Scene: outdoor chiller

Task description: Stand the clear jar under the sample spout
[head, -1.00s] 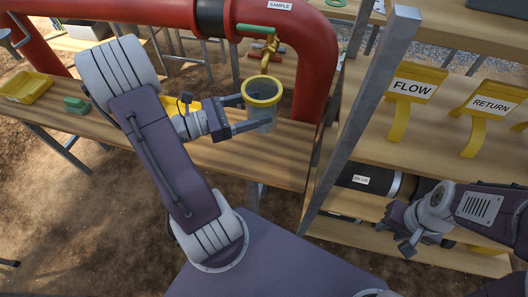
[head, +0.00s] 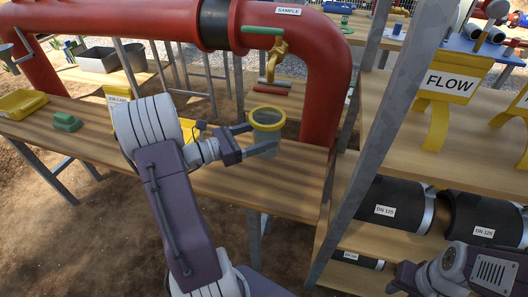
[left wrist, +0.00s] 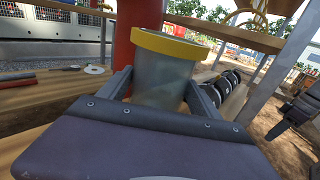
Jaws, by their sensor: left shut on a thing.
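The clear jar (head: 266,133) has a yellow rim and stands upright between the fingers of my left gripper (head: 252,140), which is shut on it. In the left wrist view the jar (left wrist: 163,80) fills the middle, held between both fingers. The sample spout (head: 276,62) is a brass tap with a green handle on the red pipe under the SAMPLE label. In the head view the jar's rim is just below and slightly left of the spout's mouth. Whether the jar's base touches the bench cannot be told. My right gripper (head: 408,280) is at the lower right, partly cut off.
The wooden bench (head: 225,178) has free room around the jar. A yellow tray (head: 22,103) and a green block (head: 66,122) lie at left. The red pipe (head: 330,85) drops right of the jar. A grey post (head: 372,150) and shelving with FLOW sign (head: 449,84) stand right.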

